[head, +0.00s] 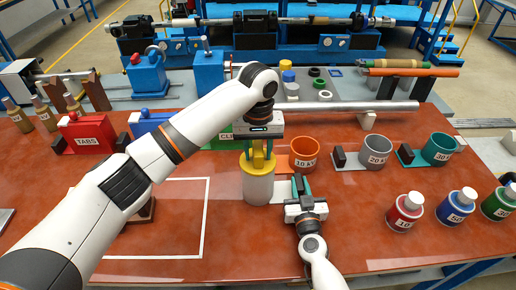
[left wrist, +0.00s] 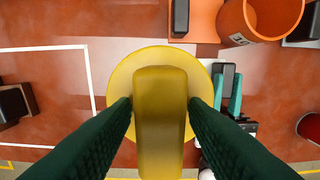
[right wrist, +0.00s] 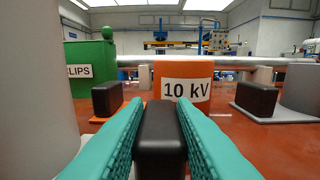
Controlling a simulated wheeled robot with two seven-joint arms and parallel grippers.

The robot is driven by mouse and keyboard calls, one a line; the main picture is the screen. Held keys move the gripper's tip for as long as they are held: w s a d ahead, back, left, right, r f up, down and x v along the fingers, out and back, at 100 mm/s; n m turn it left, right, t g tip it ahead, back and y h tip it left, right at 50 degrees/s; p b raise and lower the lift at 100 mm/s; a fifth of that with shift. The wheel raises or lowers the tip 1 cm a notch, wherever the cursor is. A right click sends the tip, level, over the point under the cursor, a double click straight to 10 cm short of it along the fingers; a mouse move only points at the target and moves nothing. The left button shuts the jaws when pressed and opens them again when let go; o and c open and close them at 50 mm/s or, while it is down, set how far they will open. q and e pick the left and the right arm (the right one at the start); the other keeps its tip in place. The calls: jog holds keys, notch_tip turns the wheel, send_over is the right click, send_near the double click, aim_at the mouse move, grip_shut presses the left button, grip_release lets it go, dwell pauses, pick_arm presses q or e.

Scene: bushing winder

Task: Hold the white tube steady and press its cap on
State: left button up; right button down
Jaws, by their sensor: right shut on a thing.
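The white tube (head: 258,190) stands upright at the middle of the table, with the yellow cap (head: 256,164) at its top. I cannot tell how far down the cap sits. My left gripper (head: 259,150) is above it, pointing down. In the left wrist view its dark fingers flank the cap's upright yellow grip (left wrist: 160,120); whether they press on it is unclear. My right gripper (head: 299,186) is just right of the tube, shut on a black block handle (right wrist: 160,140). That handle also shows beside the cap in the left wrist view (left wrist: 222,88). The tube's side (right wrist: 35,90) fills the right wrist view's left edge.
An orange 10 kV cup (head: 304,153) stands just behind my right gripper, with grey (head: 375,151) and teal (head: 438,148) cups farther right. Several bottles (head: 405,210) stand at front right. A red TABS box (head: 86,133) is at left. The white-outlined area (head: 180,235) has free room.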

pick_arm(q)
jog(key=shift+o, duration=0.5)
jog(key=shift+r, duration=0.1)
notch_tip(320, 180, up, 12)
pick_arm(e)
jog(key=c, duration=1.1)
grip_release()
